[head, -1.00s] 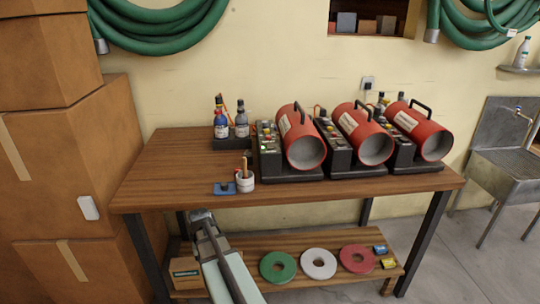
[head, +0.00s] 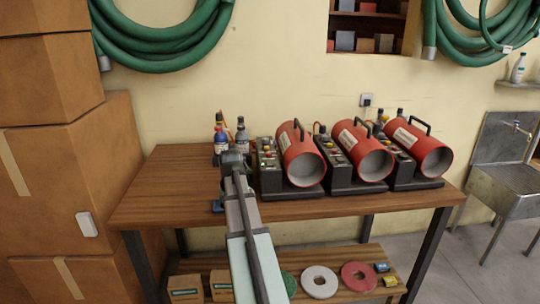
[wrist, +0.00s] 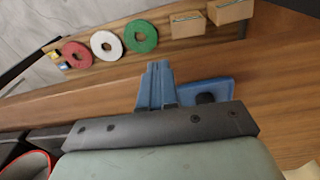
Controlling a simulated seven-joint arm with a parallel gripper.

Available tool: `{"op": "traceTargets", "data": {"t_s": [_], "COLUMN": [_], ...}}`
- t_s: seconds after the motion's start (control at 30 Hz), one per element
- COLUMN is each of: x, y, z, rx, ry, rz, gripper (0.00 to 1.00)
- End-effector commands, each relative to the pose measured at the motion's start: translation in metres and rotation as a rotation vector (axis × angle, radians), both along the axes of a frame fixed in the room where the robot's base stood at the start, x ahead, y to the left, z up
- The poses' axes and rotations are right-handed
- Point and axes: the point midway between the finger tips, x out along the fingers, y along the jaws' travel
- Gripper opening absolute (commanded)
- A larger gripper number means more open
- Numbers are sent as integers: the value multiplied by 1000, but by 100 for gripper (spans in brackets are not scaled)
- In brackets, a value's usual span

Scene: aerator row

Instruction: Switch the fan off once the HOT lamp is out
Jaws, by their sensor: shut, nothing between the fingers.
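Three red fan heaters stand in a row on the wooden bench: the left one (head: 301,157), the middle one (head: 361,153) and the right one (head: 419,149). Each has a dark base; small coloured lamps and knobs show on the left control panel (head: 267,155) and the middle control panel (head: 330,150). The labels are too small to read, so I cannot tell which lamp is HOT or whether it is lit. My gripper (head: 235,160) is just left of the left panel, apart from it. In the wrist view its blue fingers (wrist: 157,84) are together and empty.
Bottles (head: 241,130) stand behind my gripper. Cardboard boxes (head: 70,180) are stacked at left. The bench's left part (head: 165,180) is clear. Rings (head: 320,281) lie on the lower shelf.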

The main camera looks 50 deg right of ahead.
Motion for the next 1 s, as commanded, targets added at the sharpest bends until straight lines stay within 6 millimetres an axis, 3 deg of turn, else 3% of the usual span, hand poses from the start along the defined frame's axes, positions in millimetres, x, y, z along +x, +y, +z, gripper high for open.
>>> {"op": "traceTargets", "data": {"t_s": [0.37, 0.7, 0.9, 1.0], "x": [-7, -14, -19, -21], "y": [-67, -131, -155, -160], "z": [106, 215, 259, 270], "rx": [-59, -134, -171, -181], "ry": [-86, -172, -203, -210], "rz": [-37, 22, 65, 77], "gripper": [0, 0, 0, 0]}}
